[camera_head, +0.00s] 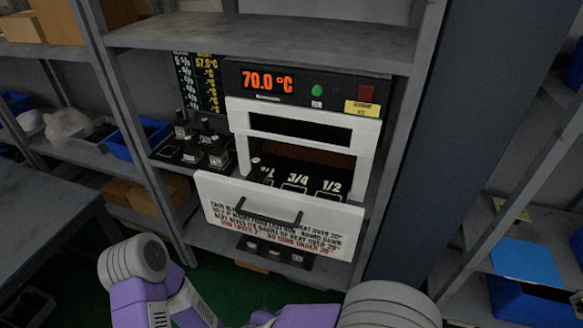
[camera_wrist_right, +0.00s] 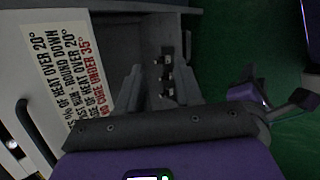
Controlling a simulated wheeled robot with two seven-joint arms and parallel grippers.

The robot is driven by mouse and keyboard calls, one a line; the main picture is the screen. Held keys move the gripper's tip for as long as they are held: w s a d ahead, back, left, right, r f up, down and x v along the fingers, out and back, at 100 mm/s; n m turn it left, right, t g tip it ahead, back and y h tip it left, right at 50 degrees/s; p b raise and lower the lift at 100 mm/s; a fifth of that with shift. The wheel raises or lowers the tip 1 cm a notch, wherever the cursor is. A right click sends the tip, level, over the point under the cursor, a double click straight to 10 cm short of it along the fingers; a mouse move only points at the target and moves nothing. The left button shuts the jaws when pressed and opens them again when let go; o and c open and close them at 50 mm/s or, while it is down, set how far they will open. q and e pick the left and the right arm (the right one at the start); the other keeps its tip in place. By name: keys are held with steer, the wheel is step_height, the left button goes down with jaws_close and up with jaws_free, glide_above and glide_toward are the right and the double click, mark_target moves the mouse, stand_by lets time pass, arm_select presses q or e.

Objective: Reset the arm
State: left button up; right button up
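My right gripper (camera_wrist_right: 162,88) shows in the right wrist view with its two grey fingers apart and nothing visibly held between them. It points toward dark fittings (camera_wrist_right: 166,75) beside the white panel. My left gripper (camera_wrist_right: 274,92) seems to be the purple one with dark fingers spread apart at the right of that view. In the head view my purple and grey arms fill the bottom edge, and the grippers are mostly hidden or out of frame. The heating machine (camera_head: 305,112) reads 70.0 °C. Its white front panel (camera_head: 225,197) is pulled out and tilted, with a dark handle.
Several dark valve blocks (camera_head: 215,148) stand on the shelf left of the machine. A black holder (camera_head: 275,250) with small fittings lies below the panel. Shelves with blue bins (camera_head: 118,145) stand left, and another blue bin (camera_head: 530,300) is at right. Green floor (camera_head: 215,282) shows below.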

steer(key=s+d+f+m+g+y+p, duration=0.1)
steer(key=s+d+f+m+g+y, duration=0.25)
steer(key=f, duration=0.55)
steer(key=s+d+f+m+g+y+p, duration=0.1)
steer(key=s+f+m+g+y, duration=0.1)
steer(key=f+m+g+y, duration=0.4)
steer(key=w+d+f+m+t, duration=0.3)
steer(key=w+d+f+m, duration=0.1)
steer(key=d+f+m, duration=0.2)
step_height(320, 180, down, 3)
steer(key=shift+d+r+m+y+p, duration=0.15)
steer(key=shift+d+m+y+p, duration=0.25)
steer(key=shift+m, duration=0.25)
